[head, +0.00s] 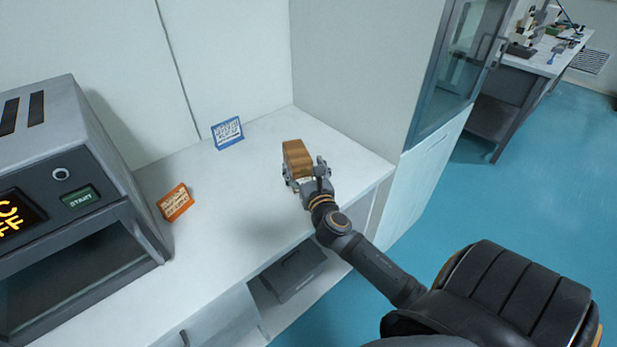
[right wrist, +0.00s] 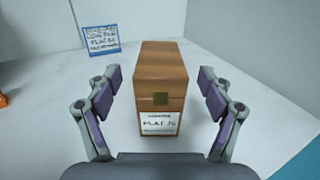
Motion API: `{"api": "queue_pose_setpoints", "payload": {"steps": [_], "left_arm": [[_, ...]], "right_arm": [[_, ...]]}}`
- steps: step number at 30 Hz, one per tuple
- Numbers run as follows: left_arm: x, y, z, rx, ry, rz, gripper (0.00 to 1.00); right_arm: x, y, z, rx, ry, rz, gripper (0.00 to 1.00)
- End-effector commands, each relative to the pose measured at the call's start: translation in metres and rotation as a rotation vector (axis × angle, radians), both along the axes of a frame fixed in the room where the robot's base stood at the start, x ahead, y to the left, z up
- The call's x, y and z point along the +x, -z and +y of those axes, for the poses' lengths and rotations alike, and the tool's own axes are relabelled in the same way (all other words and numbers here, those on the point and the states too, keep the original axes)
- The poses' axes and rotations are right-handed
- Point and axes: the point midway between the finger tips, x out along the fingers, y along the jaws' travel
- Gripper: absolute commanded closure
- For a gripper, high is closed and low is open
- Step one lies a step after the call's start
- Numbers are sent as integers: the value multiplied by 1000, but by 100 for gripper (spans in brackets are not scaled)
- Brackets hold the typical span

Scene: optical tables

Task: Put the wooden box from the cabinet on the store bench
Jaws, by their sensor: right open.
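The wooden box (head: 297,158) stands on the white bench top (head: 235,209), near its right end. In the right wrist view the box (right wrist: 160,77) is upright, with a small clasp and a white label on its near face. My right gripper (head: 305,178) is at the near side of the box. In the right wrist view its fingers (right wrist: 160,88) are spread, one on each side of the box, with a visible gap on both sides. The box appears to rest on the bench. My left gripper is not in view.
A blue sign (head: 228,133) stands at the back wall and an orange sign (head: 175,202) stands beside a grey oven-like machine (head: 75,200) at the left. A tall glass-door cabinet (head: 440,75) adjoins the bench's right end. A dark bin (head: 289,272) sits below in an open compartment.

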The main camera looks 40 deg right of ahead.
Motion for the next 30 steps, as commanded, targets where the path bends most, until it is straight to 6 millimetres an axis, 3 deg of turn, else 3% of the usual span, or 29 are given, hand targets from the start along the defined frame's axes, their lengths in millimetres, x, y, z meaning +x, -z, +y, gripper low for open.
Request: {"api": "queue_pose_setpoints", "payload": {"steps": [4, 10, 30], "left_arm": [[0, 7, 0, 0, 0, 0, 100], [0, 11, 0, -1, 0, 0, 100], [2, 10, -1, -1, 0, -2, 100]], "right_arm": [[-33, 3, 11, 1, -1, 2, 19], [-57, 1, 19, 1, 0, 0, 19], [-59, 0, 20, 1, 1, -1, 19]]}}
